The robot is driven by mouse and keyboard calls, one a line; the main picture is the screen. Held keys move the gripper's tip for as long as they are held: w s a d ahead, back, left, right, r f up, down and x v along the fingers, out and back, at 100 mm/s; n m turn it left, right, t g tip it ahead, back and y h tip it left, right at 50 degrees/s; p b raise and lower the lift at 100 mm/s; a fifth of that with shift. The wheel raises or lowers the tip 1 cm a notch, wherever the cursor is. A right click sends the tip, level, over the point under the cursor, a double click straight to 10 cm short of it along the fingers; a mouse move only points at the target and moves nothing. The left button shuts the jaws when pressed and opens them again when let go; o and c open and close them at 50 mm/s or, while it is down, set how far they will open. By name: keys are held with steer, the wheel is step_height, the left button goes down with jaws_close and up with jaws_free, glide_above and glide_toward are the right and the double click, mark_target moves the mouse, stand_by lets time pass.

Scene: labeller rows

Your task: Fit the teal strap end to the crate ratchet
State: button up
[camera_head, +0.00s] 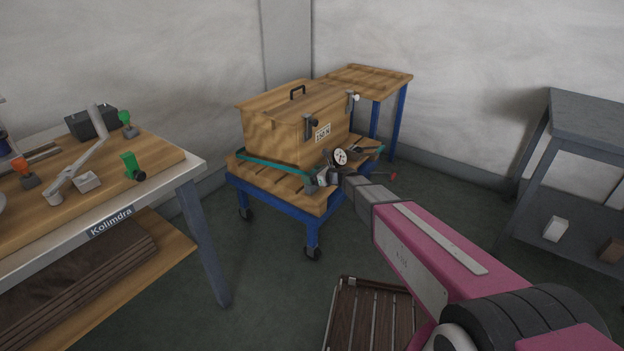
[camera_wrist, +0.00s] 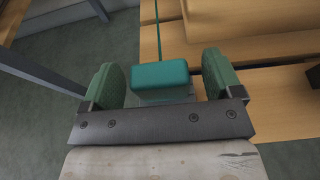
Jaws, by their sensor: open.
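The teal strap (camera_head: 273,167) runs low along the front of the wooden crate (camera_head: 272,137), toward my gripper (camera_head: 322,179). In the wrist view, the teal strap end (camera_wrist: 160,75) is a block lying between the two green fingers of my gripper (camera_wrist: 160,88). The fingers are open, with a visible gap on the right; the left finger is very close to the block. A thin teal strap (camera_wrist: 157,22) leads away from the block. A grey part shows just under it. I cannot clearly make out the crate ratchet in the clutter around my gripper.
The crate sits on a blue wheeled cart (camera_head: 281,207). A round dial (camera_head: 340,157) stands close to my gripper. A workbench (camera_head: 190,168) with clamps is at left, a grey shelf (camera_head: 590,120) at right, and a slatted wooden item (camera_head: 372,318) on the floor.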

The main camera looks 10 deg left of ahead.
steer(key=shift+a, duration=0.2)
steer(key=shift+c, duration=0.3)
steer(key=c, duration=1)
